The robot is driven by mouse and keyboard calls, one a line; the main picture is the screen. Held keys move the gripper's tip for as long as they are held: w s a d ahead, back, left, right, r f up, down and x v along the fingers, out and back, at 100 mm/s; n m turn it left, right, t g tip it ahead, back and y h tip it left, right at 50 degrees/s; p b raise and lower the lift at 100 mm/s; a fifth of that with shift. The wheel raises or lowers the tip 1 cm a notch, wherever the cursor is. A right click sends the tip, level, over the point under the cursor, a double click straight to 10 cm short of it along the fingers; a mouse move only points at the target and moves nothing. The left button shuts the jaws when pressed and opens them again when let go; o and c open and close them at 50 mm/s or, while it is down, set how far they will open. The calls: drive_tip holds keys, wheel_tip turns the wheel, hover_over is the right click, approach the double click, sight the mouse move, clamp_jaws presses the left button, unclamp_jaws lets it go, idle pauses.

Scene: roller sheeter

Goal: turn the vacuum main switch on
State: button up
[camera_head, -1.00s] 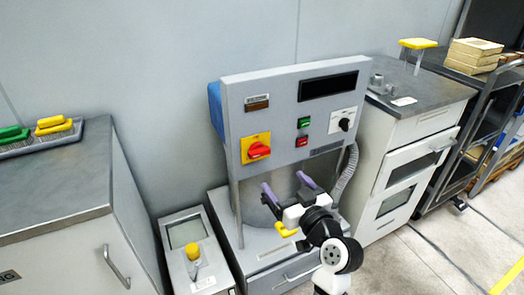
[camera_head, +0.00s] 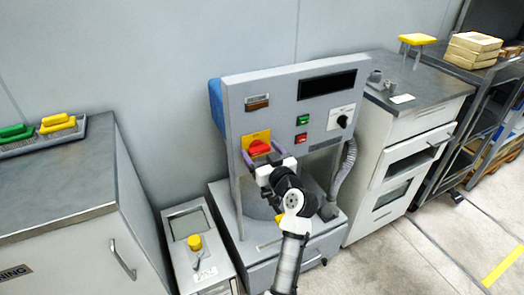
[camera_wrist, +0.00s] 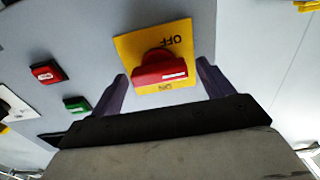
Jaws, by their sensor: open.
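The vacuum main switch is a red rotary handle (camera_head: 259,146) on a yellow plate (camera_head: 256,135) at the left of the grey machine panel. In the wrist view the red handle (camera_wrist: 161,69) lies roughly crosswise, with a white mark at its right end. The plate (camera_wrist: 127,45) reads upside down there, OFF above the handle and ON below. My gripper (camera_head: 263,158) is open and empty in front of the switch, its purple fingers to either side of the handle. In the wrist view my gripper (camera_wrist: 163,72) frames the plate's lower part; contact cannot be told.
A green button (camera_head: 301,137), a red button (camera_head: 303,120) and a black knob (camera_head: 342,121) are on the same panel. A small box with a yellow knob (camera_head: 194,242) stands at the lower left. Grey cabinets flank the machine.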

drive_tip(key=c, duration=1)
drive_tip(key=m+p, duration=0.1)
drive_tip(key=m, duration=0.4)
drive_tip(key=shift+d, duration=0.1)
drive_tip(key=m+p, duration=0.1)
drive_tip(key=m, duration=0.3)
drive_tip(key=shift+w+m+p, duration=0.1)
drive_tip(key=shift+m+p, duration=0.2)
drive_tip(key=m+p, duration=0.2)
drive_tip(key=m, duration=0.1)
drive_tip(key=shift+d, duration=0.1)
drive_tip(key=m+p, duration=0.2)
drive_tip(key=m, duration=0.3)
drive_tip(key=shift+f+p, duration=0.1)
drive_tip(key=shift+p, duration=0.2)
drive_tip(key=shift+m, duration=0.3)
